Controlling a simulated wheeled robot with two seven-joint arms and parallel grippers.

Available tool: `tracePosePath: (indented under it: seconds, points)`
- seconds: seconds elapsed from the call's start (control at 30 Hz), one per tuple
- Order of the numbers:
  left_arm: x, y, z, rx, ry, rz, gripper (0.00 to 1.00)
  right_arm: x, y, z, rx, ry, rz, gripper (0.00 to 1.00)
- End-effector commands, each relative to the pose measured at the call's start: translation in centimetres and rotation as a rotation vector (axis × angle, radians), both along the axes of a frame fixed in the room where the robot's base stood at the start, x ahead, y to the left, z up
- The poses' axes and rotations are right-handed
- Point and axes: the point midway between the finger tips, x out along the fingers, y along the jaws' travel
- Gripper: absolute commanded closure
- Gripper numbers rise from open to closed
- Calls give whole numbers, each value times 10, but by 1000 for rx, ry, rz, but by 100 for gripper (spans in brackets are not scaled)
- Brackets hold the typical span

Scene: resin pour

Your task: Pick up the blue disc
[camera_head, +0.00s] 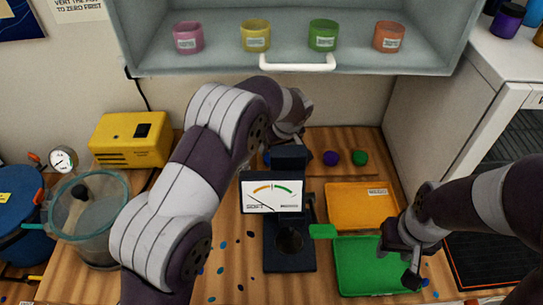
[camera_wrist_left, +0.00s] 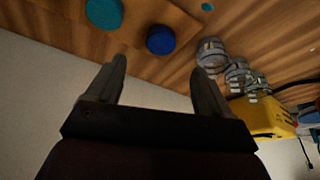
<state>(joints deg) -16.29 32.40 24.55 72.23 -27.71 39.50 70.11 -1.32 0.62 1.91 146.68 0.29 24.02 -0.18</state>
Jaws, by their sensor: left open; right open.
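The blue disc (camera_wrist_left: 160,39) shows in the left wrist view, lying on a wooden surface just beyond and between the fingertips. My left gripper (camera_wrist_left: 158,66) is open and empty, with a finger on either side of the view and the disc apart from both. In the head view my left arm reaches to the back of the bench. Its fingers are hidden there, and a small bit of blue (camera_head: 267,158) shows beside the meter. My right gripper (camera_head: 398,259) is open over the right side of the green tray (camera_head: 372,288).
A teal disc (camera_wrist_left: 103,13) lies beside the blue one. A dark meter device (camera_head: 271,194) stands in front of my left gripper. Purple (camera_head: 331,158) and green (camera_head: 360,158) pieces lie at the back. A yellow box (camera_head: 131,140) and clear pot (camera_head: 90,222) stand left.

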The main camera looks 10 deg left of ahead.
Motion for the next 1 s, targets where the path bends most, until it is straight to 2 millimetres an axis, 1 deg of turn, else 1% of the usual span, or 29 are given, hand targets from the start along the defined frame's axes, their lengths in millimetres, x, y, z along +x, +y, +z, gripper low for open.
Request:
tracePosePath:
  seconds: [0.03,0.1,0.27,0.4,0.5,0.6,0.77,0.87,0.9,0.93,0.97,1.0]
  points:
    - [3,3,-8,1,4,2,19,0,0,6,0,0,0,57]
    - [7,6,-21,0,2,2,19,0,0,9,0,0,0,57]
    - [14,9,-38,-1,1,0,19,0,0,12,0,0,0,57]
    - [21,15,-62,-1,3,1,19,0,0,20,0,0,0,57]
    - [26,18,-76,-1,1,-1,19,0,0,22,0,0,0,57]
    - [29,19,-82,-2,-1,-1,19,0,0,23,0,0,0,57]
    - [29,19,-83,-2,-2,-1,19,0,0,22,0,0,0,57]
    - [29,19,-83,-2,-2,-1,48,0,0,22,0,0,0,57]
    - [29,19,-83,-2,-2,-1,61,0,0,22,0,0,0,57]
    - [29,19,-83,-2,-2,-1,71,0,0,22,0,0,0,57]
    - [29,19,-83,-2,-2,-1,78,0,0,22,0,0,0,57]
    - [29,19,-83,-2,-2,-1,79,0,0,22,0,0,0,57]
